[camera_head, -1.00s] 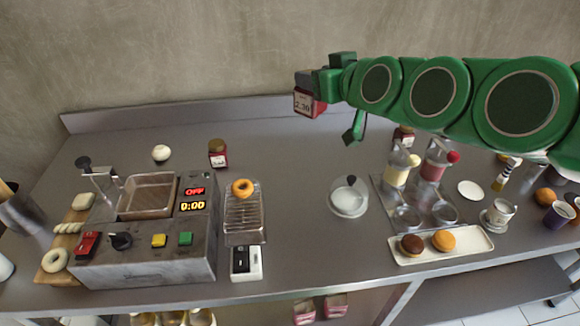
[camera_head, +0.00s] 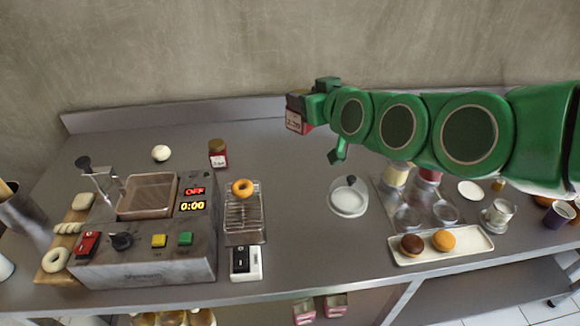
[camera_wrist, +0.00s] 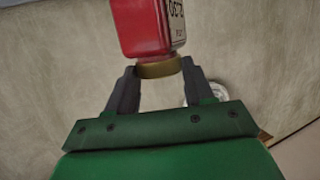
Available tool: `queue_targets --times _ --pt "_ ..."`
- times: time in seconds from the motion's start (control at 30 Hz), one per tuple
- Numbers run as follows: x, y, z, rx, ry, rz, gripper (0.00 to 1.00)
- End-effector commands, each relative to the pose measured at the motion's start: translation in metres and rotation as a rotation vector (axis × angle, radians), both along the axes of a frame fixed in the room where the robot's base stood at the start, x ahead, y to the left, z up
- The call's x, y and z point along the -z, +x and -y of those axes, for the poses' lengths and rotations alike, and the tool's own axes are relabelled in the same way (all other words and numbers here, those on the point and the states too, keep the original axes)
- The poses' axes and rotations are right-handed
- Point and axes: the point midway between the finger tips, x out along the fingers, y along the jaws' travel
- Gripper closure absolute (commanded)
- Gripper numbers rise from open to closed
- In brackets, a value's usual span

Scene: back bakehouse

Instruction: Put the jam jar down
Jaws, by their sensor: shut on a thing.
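A red jam jar (camera_head: 297,121) with a white label is in my gripper (camera_head: 300,104), high over the back part of the counter. In the wrist view the jar (camera_wrist: 143,28) shows with its brownish-gold lid (camera_wrist: 158,69) towards my gripper (camera_wrist: 158,76). The two dark fingers are shut on the lid. The jar appears clear of the counter (camera_head: 285,190) in the head view.
A fryer (camera_head: 150,240) and a wire rack (camera_head: 243,218) with a doughnut stand at left. A glass dome (camera_head: 348,198), dispensers (camera_head: 396,176) and a white tray (camera_head: 440,246) with two buns are at right. The counter between the standing jar and the dome is clear.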

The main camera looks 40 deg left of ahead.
Motion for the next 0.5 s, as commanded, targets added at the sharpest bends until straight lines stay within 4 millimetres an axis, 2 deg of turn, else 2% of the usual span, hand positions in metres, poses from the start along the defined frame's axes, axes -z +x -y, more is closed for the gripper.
queue_targets --times 0.03,0.13,0.3,0.4,0.5 --pt "0.015 0.0 0.0 0.001 -0.004 -0.006 0.93" --pt "0.043 0.0 0.0 0.0 -0.007 -0.01 0.93" --pt "0.082 0.0 0.0 0.001 -0.003 -0.007 0.93" --pt "0.099 -0.001 0.0 0.0 -0.005 -0.008 0.93" --pt "0.107 0.0 0.0 0.001 -0.003 -0.003 0.93"
